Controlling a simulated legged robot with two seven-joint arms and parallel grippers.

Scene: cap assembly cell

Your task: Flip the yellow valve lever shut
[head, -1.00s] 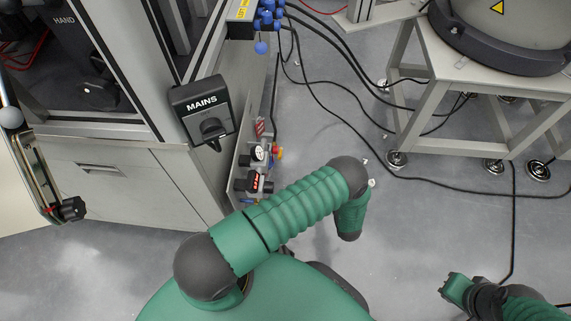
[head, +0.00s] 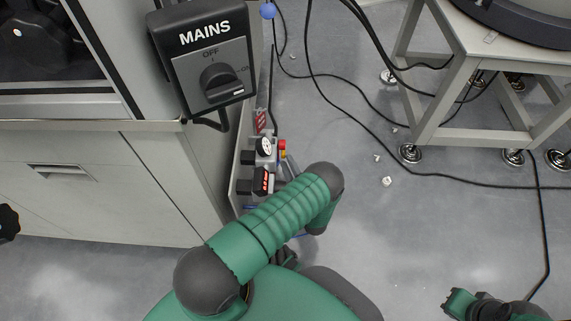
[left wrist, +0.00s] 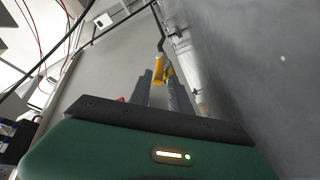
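The yellow valve lever (left wrist: 159,63) shows in the left wrist view, on a pipe beside a grey panel. My left gripper (left wrist: 160,80) has its two grey fingers apart, with the lever at and between their tips; I cannot tell whether they touch it. In the head view my left arm reaches to the small valve unit (head: 262,180) on the low side panel, which carries a round gauge and a red-lit display. The lever is not clear there. Of my right arm only a green and black part shows at the lower right; its gripper is not in view.
A MAINS switch box (head: 208,65) juts from the cabinet (head: 150,190) above the valve unit. A red and yellow knob (head: 283,150) sits beside the gauge. Black cables (head: 345,118) cross the floor. A light metal stand (head: 425,100) is at the upper right.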

